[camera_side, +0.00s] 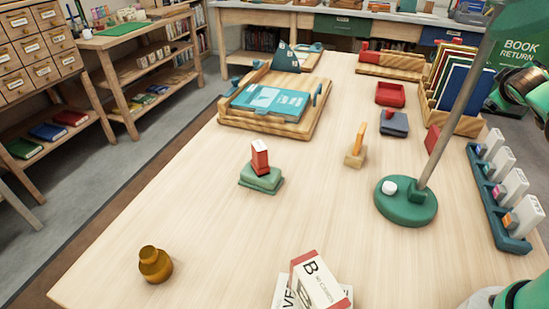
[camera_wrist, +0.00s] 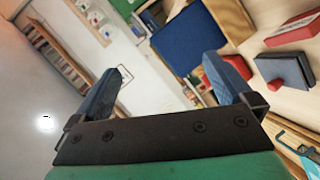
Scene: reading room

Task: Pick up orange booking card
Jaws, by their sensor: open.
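In the side view, a thin orange upright piece (camera_side: 358,137), which looks like the orange booking card, stands in a small wooden block (camera_side: 354,160) near the middle of the table. I cannot tell for certain which is the card. My gripper (camera_wrist: 167,64) shows in the wrist view with its two blue fingers spread and nothing between them. Its fingers are not visible in the side view. The wooden block with the orange piece is not clearly seen in the wrist view.
A green lamp base (camera_side: 405,208) and its slanting pole stand right of the wooden block. A red box on a green base (camera_side: 261,180) stands left, with a brass weight (camera_side: 155,264) nearer. A book rack (camera_side: 462,123) and slotted teal tray (camera_side: 512,243) line the right.

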